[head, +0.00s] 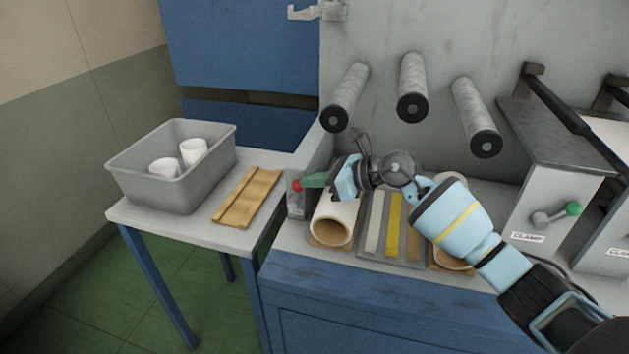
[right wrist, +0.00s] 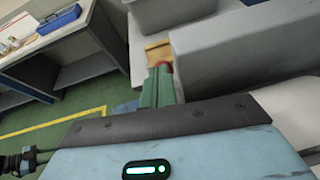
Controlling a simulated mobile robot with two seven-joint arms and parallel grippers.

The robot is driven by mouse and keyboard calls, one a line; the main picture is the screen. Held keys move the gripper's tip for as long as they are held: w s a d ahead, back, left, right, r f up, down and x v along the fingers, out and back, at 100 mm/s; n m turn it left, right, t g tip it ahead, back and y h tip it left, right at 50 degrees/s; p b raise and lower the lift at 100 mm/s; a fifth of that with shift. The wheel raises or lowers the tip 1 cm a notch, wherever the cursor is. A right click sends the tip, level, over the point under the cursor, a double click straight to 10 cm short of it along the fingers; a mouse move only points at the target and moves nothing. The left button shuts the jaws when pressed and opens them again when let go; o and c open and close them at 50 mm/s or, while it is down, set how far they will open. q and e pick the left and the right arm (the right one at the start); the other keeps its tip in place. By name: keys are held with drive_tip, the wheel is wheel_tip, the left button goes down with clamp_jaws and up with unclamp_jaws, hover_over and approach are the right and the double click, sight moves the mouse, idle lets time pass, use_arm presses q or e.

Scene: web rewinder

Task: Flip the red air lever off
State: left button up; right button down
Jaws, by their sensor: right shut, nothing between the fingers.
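The red lever's knob (head: 297,185) shows at the left end of the machine bench, by a small grey housing (head: 296,206). In the right wrist view a bit of red (right wrist: 163,65) shows just past my fingertips, beside a large grey block (right wrist: 245,45). My right gripper (head: 308,181) has green fingers that point left at the knob; it also shows in the right wrist view (right wrist: 161,80). Its fingers are together and empty. The tips are at or very near the knob; I cannot tell if they touch. The lever's shaft is hidden. My left gripper is out of view.
A white roll (head: 333,222) lies below my right gripper, beside a tray with coloured strips (head: 393,222). Three grey rollers (head: 412,85) stick out above. A green-knobbed clamp lever (head: 573,209) is at right. A side table holds a grey bin (head: 135,185) and a wooden piece (head: 247,196).

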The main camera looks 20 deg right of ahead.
drive_tip(key=v, duration=0.7)
drive_tip(key=shift+s+d+r, duration=0.1)
drive_tip(key=shift+s+d, duration=0.1)
drive_tip(key=shift+d, duration=0.05)
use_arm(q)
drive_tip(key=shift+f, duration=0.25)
use_arm(e)
drive_tip(key=shift+s, duration=0.2)
